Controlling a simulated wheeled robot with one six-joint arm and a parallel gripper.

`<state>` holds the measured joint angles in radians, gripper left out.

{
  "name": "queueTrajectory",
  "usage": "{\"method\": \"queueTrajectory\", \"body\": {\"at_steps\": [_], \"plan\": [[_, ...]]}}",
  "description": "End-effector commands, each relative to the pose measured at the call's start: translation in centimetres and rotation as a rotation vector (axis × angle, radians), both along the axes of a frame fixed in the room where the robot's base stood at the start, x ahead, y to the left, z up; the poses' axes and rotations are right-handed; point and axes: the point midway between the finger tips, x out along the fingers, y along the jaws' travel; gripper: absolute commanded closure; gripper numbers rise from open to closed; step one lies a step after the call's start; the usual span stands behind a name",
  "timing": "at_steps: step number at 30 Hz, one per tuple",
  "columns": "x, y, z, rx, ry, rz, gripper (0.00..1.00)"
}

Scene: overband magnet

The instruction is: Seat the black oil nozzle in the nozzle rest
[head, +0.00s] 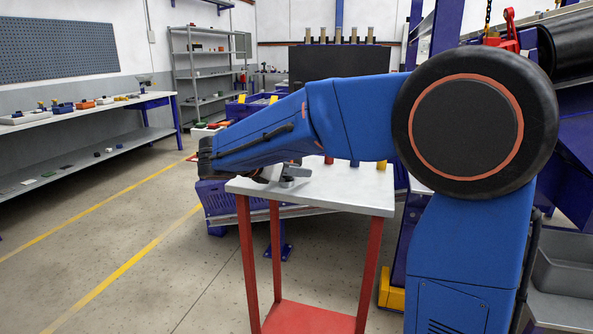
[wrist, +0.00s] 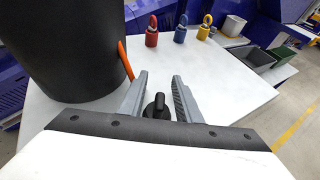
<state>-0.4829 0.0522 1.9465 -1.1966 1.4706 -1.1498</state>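My gripper (wrist: 160,82) is open, with its two grey fingers apart over the pale tabletop. A small black piece with an upright stub (wrist: 158,106) shows between the fingers, near their base. It may be the black oil nozzle. A gap shows between it and the right finger, and I cannot tell whether it touches the left one. In the head view my gripper (head: 290,174) is low over the table, mostly hidden behind my arm. I cannot make out the nozzle rest in either view.
A large black cylinder (wrist: 68,45) stands close to the left finger, with an orange strip (wrist: 125,60) beside it. Red (wrist: 152,34), blue (wrist: 180,30) and yellow (wrist: 204,28) ringed pieces stand along the back. The table (head: 345,195) has red legs. Its right part is clear in the wrist view.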

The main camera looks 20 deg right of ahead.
Motion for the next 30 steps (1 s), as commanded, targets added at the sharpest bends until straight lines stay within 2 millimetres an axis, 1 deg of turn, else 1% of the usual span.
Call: {"method": "queueTrajectory", "body": {"at_steps": [5, 8, 10, 14, 30], "plan": [[-0.1, 0.1, 0.1, 0.0, 0.0, 0.0, 0.69], [-0.3, 0.7, 0.3, 0.0, 0.0, 0.001, 0.69], [-0.6, 1.4, 0.6, 0.0, -0.001, 0.002, 0.69], [-1.4, 3.3, 1.4, 0.002, -0.001, 0.004, 0.69], [-5.3, 12.0, 5.2, 0.001, 0.0, 0.003, 0.69]]}}
